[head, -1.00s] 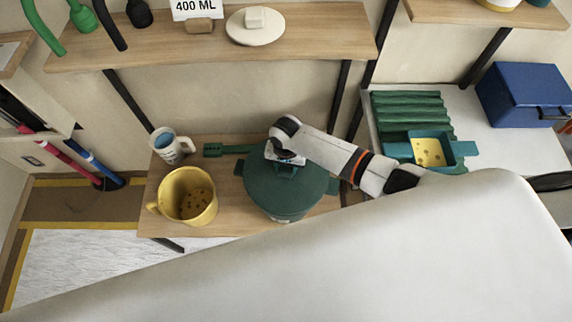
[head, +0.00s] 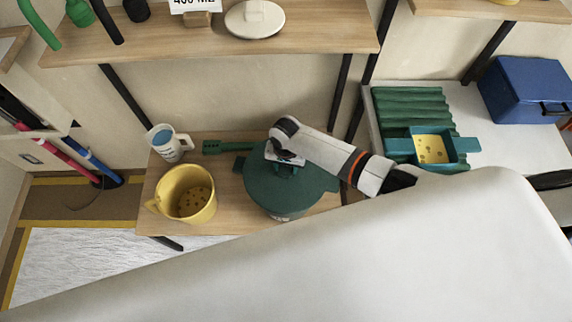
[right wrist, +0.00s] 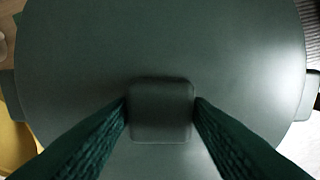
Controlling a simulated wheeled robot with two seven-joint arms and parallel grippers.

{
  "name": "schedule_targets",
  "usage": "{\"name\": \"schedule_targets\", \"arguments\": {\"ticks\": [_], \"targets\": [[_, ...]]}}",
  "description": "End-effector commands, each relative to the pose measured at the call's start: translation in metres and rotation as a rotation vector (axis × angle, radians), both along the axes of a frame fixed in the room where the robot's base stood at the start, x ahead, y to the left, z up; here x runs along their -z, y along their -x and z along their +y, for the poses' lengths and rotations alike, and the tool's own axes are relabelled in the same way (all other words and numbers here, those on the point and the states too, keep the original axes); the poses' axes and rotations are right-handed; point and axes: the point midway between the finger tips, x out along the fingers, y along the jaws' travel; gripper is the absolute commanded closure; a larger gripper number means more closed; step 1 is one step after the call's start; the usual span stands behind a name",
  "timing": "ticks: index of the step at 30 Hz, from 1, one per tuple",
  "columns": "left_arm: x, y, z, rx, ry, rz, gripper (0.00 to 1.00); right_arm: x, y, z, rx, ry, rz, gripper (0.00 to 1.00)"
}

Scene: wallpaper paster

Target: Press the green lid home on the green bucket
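The round dark green lid (head: 268,192) lies over the green bucket (head: 284,216) on the low wooden table. Most of the bucket is hidden under the lid; whether the rim is fully seated cannot be seen. My right gripper (head: 284,168) is at the lid's top from above. In the right wrist view the lid (right wrist: 80,55) fills most of the picture, and my fingers (right wrist: 161,108) lie against both sides of its square knob (right wrist: 161,118), shut on it. My left gripper is not in view.
A yellow bucket (head: 190,212) and a white mug (head: 172,152) stand left of the green bucket. A green tool (head: 225,147) lies behind. A wooden shelf (head: 220,40) hangs above. A paint tray (head: 458,146) and a blue box (head: 528,90) stand at right.

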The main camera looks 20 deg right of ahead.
Motion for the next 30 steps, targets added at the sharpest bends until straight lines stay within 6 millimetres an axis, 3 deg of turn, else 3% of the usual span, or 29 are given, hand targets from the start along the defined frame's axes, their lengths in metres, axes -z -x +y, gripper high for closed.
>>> {"name": "schedule_targets", "arguments": {"ticks": [1, 3, 4, 14, 17, 30], "targets": [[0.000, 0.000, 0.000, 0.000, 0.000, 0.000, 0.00, 0.000, 0.000, 0.000, 0.000, 0.000, 0.000, 0.46], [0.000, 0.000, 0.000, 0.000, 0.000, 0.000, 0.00, 0.000, 0.000, 0.000, 0.000, 0.000, 0.000, 0.34], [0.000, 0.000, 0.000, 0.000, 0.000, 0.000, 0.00, 0.000, 0.000, 0.000, 0.000, 0.000, 0.000, 0.33], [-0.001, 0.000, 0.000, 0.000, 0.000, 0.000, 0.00, -0.005, 0.000, 0.000, 0.000, 0.000, 0.000, 0.33], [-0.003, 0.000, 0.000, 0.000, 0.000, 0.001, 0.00, -0.017, 0.000, 0.000, 0.000, -0.002, -0.001, 0.33], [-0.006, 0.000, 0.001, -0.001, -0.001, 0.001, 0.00, -0.103, -0.001, 0.000, 0.000, -0.002, -0.002, 0.33]]}}
